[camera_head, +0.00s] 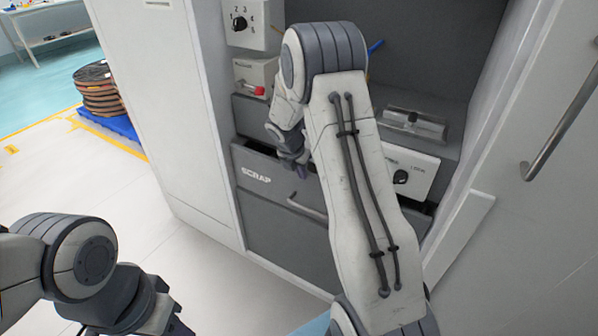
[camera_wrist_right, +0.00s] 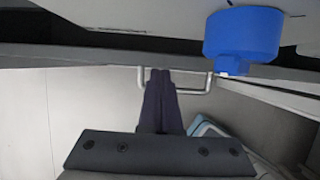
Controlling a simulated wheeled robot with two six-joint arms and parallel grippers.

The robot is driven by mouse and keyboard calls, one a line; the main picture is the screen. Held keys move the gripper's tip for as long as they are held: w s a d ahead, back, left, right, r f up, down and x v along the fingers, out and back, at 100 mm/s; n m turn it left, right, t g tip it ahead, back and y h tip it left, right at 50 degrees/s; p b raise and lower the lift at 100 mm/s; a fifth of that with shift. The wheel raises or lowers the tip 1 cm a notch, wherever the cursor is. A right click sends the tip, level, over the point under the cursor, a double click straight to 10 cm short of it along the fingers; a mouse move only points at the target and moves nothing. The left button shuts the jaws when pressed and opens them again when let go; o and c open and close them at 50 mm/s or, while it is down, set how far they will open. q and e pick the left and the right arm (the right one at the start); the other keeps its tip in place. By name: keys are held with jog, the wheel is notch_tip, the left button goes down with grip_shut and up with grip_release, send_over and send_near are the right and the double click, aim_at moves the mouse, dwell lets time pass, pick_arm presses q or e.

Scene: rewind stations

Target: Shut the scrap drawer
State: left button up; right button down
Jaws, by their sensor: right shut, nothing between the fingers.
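The scrap drawer (camera_head: 262,192) is a grey front marked SCRAP, low in the white station. A dark gap shows along its top edge, so it looks a little open. Its bar handle (camera_head: 306,209) is partly behind my right arm; the handle also shows in the right wrist view (camera_wrist_right: 143,80). My right gripper (camera_head: 302,170) points down at the drawer's upper front, above the handle. In the right wrist view its dark fingers (camera_wrist_right: 160,75) are together and empty, overlapping the handle; contact is unclear. My left gripper (camera_head: 165,315) is at the lower left, away from the drawer, its fingertips unclear.
A numbered dial panel (camera_head: 252,22) and a box with a red knob (camera_head: 258,90) are above the drawer. A second dial panel (camera_head: 408,174) is right of my arm. A blue part (camera_wrist_right: 243,38) shows close in the wrist view. Floor before the drawer is clear.

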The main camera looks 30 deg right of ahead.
pick_arm(q)
jog(key=shift+r, duration=0.6)
pick_arm(e)
jog(key=shift+w+d, duration=0.25)
jog(key=shift+d, duration=0.25)
